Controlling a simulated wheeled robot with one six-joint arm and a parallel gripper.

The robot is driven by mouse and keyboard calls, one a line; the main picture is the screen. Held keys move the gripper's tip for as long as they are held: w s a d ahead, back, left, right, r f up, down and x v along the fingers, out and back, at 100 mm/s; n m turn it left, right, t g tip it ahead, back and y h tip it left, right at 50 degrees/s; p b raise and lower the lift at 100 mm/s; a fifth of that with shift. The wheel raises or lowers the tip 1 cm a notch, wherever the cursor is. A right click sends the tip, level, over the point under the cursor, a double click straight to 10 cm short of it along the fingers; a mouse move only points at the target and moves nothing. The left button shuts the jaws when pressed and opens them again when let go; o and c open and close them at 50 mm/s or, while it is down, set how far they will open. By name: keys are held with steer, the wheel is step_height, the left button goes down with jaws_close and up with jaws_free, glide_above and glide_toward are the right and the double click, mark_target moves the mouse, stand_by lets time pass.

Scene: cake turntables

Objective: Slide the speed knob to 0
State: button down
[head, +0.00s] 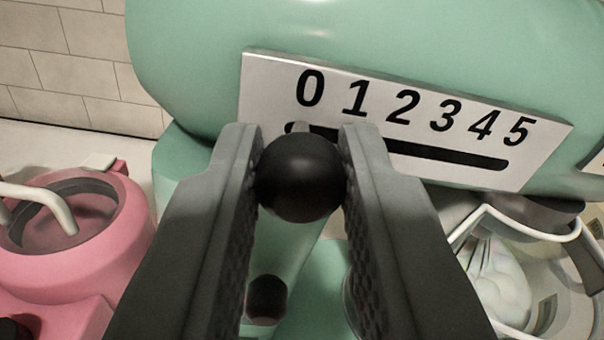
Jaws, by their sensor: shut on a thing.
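The speed knob (299,178) is a round black ball in the middle of the head view. My gripper (300,180) is shut on it, with one grey finger against each side. Behind the knob is a silver speed plate (551,150) with the numbers 0 to 5 and a dark horizontal slot (450,155). The knob's stem shows just above the ball, near the left end of the slot, below the 0. The fingers hide part of the slot. The plate is on a mint green mixer (400,35).
A pink appliance (125,230) with a round opening stands at the left. At the right is a bowl with a pale handle (545,235) and a whisk (487,262) in pale contents. A dark round button (267,298) shows below the knob. A tiled wall (60,70) is behind.

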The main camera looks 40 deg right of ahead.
steer(key=c, duration=1.6)
jaws_free()
steer(key=shift+a, duration=0.1)
steer(key=shift+c, duration=0.2)
steer(key=o, duration=0.4)
steer(key=shift+w+a, duration=0.15)
steer(key=shift+c, duration=0.2)
steer(key=v, duration=1.7)
steer(key=shift+s, duration=0.2)
